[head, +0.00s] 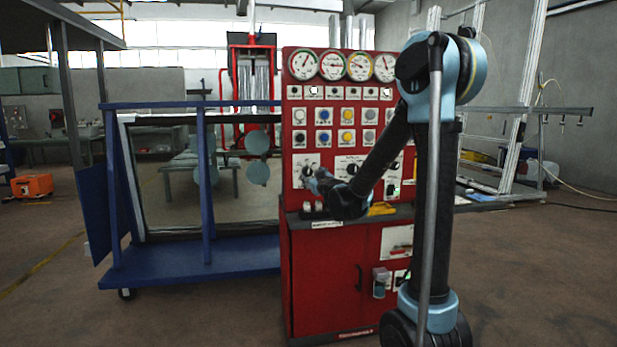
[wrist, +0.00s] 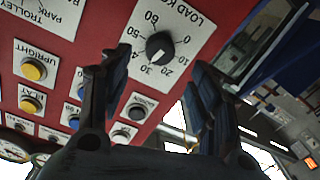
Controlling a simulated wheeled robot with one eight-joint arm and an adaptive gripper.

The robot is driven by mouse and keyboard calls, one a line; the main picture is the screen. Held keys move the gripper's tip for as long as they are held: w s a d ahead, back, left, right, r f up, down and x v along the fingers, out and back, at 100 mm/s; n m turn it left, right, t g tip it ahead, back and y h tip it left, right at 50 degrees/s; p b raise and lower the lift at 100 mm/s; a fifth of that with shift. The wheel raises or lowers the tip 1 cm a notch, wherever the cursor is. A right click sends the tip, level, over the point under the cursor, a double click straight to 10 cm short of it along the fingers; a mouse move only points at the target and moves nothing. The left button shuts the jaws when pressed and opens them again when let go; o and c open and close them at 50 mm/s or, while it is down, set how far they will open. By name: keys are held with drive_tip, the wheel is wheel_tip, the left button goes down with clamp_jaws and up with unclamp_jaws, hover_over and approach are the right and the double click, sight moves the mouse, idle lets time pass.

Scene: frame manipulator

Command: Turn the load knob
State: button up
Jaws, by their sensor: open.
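The load knob (wrist: 160,46) is a round black knob with a pale pointer mark. It sits on a white plate (wrist: 190,27) lettered "LOAD KG" with a numbered scale, upside down in the wrist view; the pointer lies between 20 and 30. My gripper (wrist: 158,64) is open, with one finger to each side of the knob in the picture and nothing between them. I cannot tell whether a finger touches it. In the head view my gripper (head: 310,184) is at the left part of the red panel (head: 335,132), and it partly hides the knob there.
Several blue, yellow and dark buttons, such as a yellow one (wrist: 33,69), sit near the knob. Gauges (head: 333,65) line the panel top. A ledge (head: 400,213) with a yellow object (head: 381,209) juts out below. A blue frame cart (head: 200,262) stands left.

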sight(308, 172)
drive_tip(key=x, duration=0.7)
drive_tip(key=shift+w, duration=0.25)
drive_tip(key=c, duration=1.1)
